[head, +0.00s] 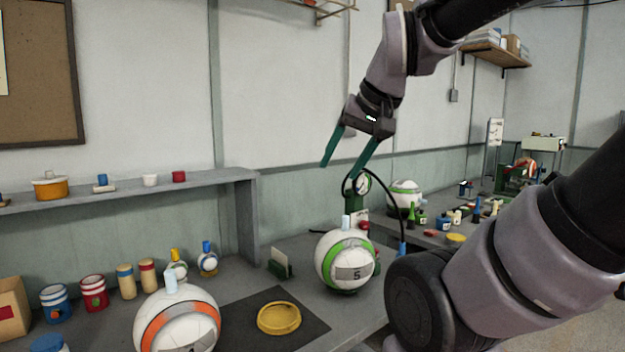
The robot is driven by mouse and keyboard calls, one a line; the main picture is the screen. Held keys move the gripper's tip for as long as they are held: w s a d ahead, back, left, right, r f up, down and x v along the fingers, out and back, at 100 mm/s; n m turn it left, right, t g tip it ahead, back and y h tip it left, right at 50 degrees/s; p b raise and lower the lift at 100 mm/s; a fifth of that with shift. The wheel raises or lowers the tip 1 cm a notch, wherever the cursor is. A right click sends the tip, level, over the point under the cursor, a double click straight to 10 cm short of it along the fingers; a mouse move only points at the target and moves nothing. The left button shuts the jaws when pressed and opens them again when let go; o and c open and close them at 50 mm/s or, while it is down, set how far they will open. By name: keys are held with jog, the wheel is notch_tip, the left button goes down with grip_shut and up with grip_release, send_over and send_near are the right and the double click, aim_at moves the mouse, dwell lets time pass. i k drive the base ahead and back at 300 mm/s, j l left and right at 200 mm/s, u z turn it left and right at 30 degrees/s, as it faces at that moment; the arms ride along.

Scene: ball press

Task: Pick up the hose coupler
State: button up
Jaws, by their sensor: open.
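A black hose (388,195) arcs from the green gauge stand (354,201) over to the right and hangs down. A small blue piece (403,249) at its lower end looks like the hose coupler, but it is too small to be sure. It hangs just right of the white and green ball marked 5 (332,260). My gripper (339,172), with green fingers, is open and empty. It is in the air, up and left of the blue piece and close to the gauge stand in the picture. Whether a finger touches the stand cannot be told.
An orange-striped ball (160,318) and a yellow dish (279,318) on a dark mat (312,331) are at the front. Jars and bottles stand left on the grey bench (228,285). Another ball (404,192) and small items crowd the bench behind. A shelf (130,190) runs along the wall.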

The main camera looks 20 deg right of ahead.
aim_at(401, 247)
jog(key=z, duration=1)
